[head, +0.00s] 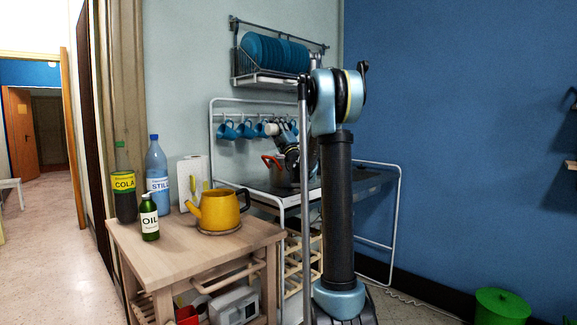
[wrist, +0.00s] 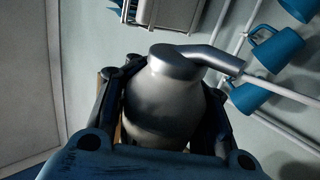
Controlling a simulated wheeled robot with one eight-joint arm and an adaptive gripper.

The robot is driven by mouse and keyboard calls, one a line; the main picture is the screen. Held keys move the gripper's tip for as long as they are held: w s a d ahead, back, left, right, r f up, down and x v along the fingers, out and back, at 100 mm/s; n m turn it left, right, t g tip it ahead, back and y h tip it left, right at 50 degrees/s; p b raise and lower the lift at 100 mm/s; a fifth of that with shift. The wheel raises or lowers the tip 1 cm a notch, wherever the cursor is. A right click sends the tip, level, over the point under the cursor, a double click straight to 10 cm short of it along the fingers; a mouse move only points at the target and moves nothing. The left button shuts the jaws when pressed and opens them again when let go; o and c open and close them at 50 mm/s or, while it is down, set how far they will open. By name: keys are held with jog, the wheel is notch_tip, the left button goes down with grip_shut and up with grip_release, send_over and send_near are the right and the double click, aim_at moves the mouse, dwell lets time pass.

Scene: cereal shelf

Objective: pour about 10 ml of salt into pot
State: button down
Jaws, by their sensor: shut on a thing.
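My gripper (head: 279,133) is up above the metal worktop. In the wrist view its dark fingers (wrist: 165,115) are closed around a silver rounded container (wrist: 165,97) with a flat cap and a tube-like spout pointing right, which I take as the salt. Its pale end (head: 270,129) shows at the gripper in the head view, tilted sideways. No salt is seen flowing. Below the gripper, a red-orange handle (head: 270,160) shows on the worktop; it seems to belong to the pot, whose body is mostly hidden by my arm.
Blue mugs (head: 228,130) hang on a rail behind the worktop (head: 260,179), under a rack of blue plates (head: 272,52). A wooden cart (head: 165,252) at left holds a yellow kettle (head: 219,211), cola (head: 124,190), water (head: 157,178) and oil (head: 149,219) bottles.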

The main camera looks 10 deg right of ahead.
jog(key=shift+w+d+f+m+t+h, duration=0.15)
jog(key=shift+m+t+h, duration=0.1)
jog(key=shift+m+h, duration=0.3)
jog(key=shift+d+f+m+t+h, duration=0.1)
jog(key=shift+m+t+h, duration=0.15)
jog(key=shift+m+h, duration=0.3)
jog(key=shift+w+d+m+h, duration=0.1)
jog(key=shift+m+h, duration=0.2)
jog(key=shift+m, duration=0.3)
